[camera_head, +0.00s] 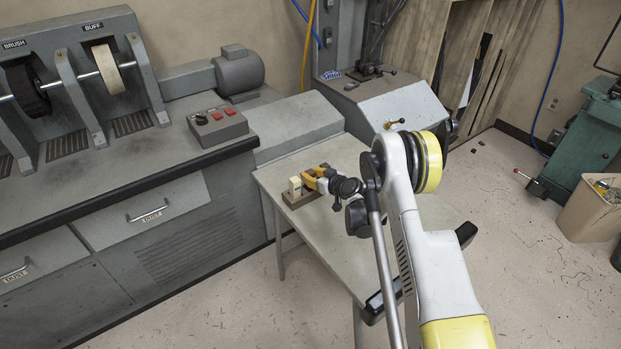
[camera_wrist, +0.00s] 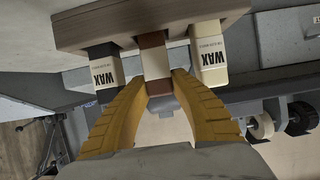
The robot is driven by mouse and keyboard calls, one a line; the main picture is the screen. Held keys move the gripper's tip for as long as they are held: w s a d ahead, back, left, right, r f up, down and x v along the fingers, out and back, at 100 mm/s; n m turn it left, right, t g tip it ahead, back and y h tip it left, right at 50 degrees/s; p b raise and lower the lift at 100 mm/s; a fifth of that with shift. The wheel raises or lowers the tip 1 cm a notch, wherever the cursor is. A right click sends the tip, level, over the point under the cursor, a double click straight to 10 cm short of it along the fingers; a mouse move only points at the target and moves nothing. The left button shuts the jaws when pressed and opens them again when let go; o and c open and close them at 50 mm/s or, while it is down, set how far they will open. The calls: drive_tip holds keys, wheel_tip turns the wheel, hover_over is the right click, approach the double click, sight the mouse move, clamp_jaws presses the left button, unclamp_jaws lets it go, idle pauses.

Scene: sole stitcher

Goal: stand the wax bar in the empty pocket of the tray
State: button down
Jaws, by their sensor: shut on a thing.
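The wooden tray (camera_wrist: 190,14) crosses the top of the wrist view and sits on the table in the head view (camera_head: 302,202). My gripper (camera_wrist: 158,78) is shut on the brown wax bar with a cream label (camera_wrist: 155,62), between two other bars. The held bar lines up with the middle of the tray and overlaps its edge; I cannot tell how deep it sits. A black-topped wax bar (camera_wrist: 103,66) stands to its left and a cream wax bar (camera_wrist: 209,52) to its right. In the head view my gripper (camera_head: 313,180) largely hides the held bar.
The grey table (camera_head: 330,155) has clear room around the tray. A grinding bench with a red-button control box (camera_head: 217,125) stands to the left. A grey machine (camera_head: 385,100) is behind the table. A teal machine (camera_head: 590,140) and a beige bin (camera_head: 588,210) are at the right.

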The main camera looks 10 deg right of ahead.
drive_tip(key=shift+r, duration=0.1)
drive_tip(key=c, duration=1.2)
unclamp_jaws()
